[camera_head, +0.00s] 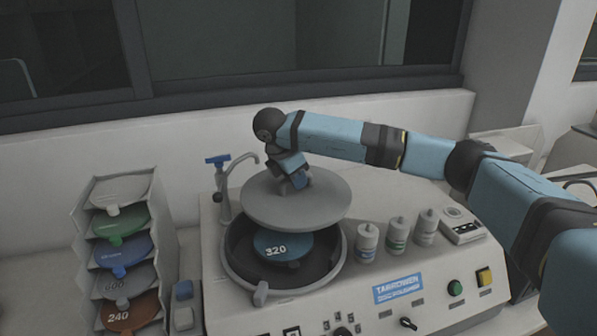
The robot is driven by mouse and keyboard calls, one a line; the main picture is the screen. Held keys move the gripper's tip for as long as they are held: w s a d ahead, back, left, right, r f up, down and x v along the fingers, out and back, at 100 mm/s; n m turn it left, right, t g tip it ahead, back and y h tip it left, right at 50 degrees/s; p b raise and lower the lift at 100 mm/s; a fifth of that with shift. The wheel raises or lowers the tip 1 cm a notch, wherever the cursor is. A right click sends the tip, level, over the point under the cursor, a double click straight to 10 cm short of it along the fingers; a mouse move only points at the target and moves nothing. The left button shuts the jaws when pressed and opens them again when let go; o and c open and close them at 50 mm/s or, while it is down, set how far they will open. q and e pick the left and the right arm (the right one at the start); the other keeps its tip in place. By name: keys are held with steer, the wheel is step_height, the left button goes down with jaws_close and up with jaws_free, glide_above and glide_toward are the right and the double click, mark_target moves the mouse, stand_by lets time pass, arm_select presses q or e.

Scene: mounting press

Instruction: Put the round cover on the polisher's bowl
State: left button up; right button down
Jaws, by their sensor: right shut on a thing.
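The round cover (296,210) is a flat grey disc. My right gripper (293,184) is shut on its top middle and holds it above the bowl. The polisher's bowl (230,266) is a dark round well with a grey rim, set in the white polisher (376,268). The cover hangs over the bowl's back part, shifted slightly right and back of its middle in the picture. The bowl's front is uncovered, and a blue disc marked 320 (268,247) shows inside. The fingertips are partly hidden by the wrist. My left gripper is out of view.
A tap (225,190) with a blue handle stands close left of the cover. Several bottles (397,236) stand to the right of the bowl. A rack (87,262) of coloured discs is at left. Knobs and buttons (455,287) line the polisher's front.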

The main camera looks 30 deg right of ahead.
mark_target(282, 214)
steer(key=s+a+p, duration=0.1)
steer(key=s+a, duration=0.2)
steer(key=shift+a+r+p, duration=0.15)
steer(key=shift+p, duration=0.15)
steer(key=s+a+p, duration=0.2)
steer(key=s+a, duration=0.1)
steer(key=shift+s+a, duration=0.1)
steer(key=shift+a, duration=0.3)
steer(key=shift+s+a+f+b, duration=0.15)
steer(key=shift+f+b, duration=0.1)
steer(key=shift+f, duration=0.2)
steer(key=shift+s+a+f+b, duration=0.15)
steer(key=shift+f+b, duration=0.1)
steer(key=shift+f, duration=0.15)
steer(key=shift+f+b, duration=0.6)
steer(key=shift+f, duration=0.05)
steer(key=shift+d+f+b, duration=0.1)
steer(key=shift+f+b, duration=0.2)
steer(key=shift+f, duration=0.1)
steer(key=shift+f, duration=0.1)
